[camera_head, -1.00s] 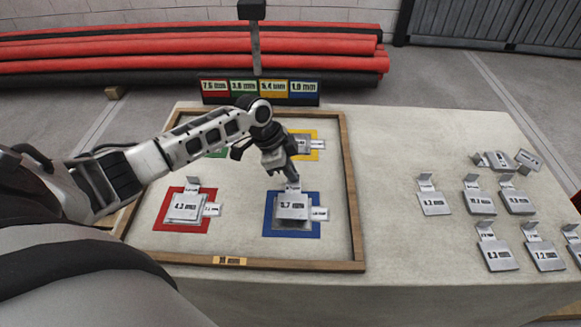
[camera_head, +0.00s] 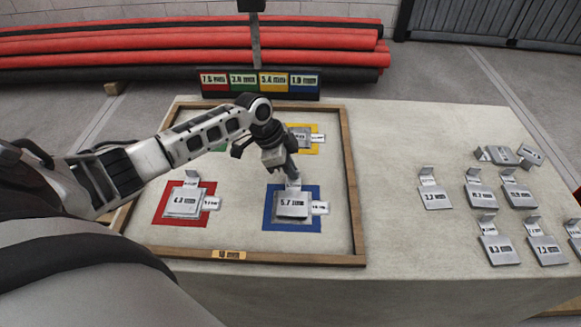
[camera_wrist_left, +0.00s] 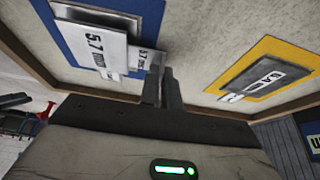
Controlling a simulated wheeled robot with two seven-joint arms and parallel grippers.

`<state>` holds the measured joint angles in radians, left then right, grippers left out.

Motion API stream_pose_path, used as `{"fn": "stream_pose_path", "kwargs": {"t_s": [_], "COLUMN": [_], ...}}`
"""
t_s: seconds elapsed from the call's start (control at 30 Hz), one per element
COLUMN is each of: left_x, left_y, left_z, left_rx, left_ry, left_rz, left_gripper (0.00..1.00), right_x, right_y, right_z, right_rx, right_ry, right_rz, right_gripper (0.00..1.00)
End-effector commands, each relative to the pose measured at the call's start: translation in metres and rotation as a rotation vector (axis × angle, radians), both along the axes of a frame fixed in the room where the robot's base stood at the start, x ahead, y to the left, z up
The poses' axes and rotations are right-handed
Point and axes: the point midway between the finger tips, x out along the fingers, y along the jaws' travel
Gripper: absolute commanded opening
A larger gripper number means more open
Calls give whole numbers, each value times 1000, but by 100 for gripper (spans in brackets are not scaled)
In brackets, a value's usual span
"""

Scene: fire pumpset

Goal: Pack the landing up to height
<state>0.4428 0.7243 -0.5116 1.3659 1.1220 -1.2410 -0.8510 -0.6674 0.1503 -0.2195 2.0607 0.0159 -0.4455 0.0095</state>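My left gripper (camera_head: 292,178) points down over the blue square (camera_head: 270,222) in the wooden-framed board. Its fingers are close together at the upright tab of a grey plate marked 5.7 mm (camera_head: 292,207), and appear shut on it. In the left wrist view the fingers (camera_wrist_left: 162,85) meet at the edge of that plate's tab, beside the 5.7 label (camera_wrist_left: 95,48). The plate lies over other plates on the blue square; whether it touches them is unclear. A plate stack (camera_head: 184,202) sits on the red square (camera_head: 160,215). My right gripper is out of view.
The yellow square (camera_head: 300,151) holds a plate; the green square (camera_head: 217,146) is partly hidden by my arm. A coloured size display (camera_head: 260,82) stands behind the frame (camera_head: 354,200). Several loose tabbed plates (camera_head: 480,195) lie at the right, with bare table (camera_head: 390,170) between.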

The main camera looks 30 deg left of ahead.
Motion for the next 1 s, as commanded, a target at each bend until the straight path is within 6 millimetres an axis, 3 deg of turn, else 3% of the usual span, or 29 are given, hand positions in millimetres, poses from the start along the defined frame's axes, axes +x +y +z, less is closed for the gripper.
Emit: {"fn": "stream_pose_path", "kwargs": {"t_s": [0.6, 0.7, 1.0], "left_x": [0, 0, 0], "left_y": [0, 0, 0], "left_z": [-10, -9, -10], "left_rx": [0, 0, 0], "left_ry": [1, 0, 1], "left_rz": [0, 0, 0], "left_gripper": [0, 30, 30], "right_x": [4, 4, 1], "right_y": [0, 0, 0], "right_z": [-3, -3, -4], "right_rx": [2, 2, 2], "right_ry": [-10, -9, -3], "right_rz": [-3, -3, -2], "right_gripper": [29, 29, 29]}}
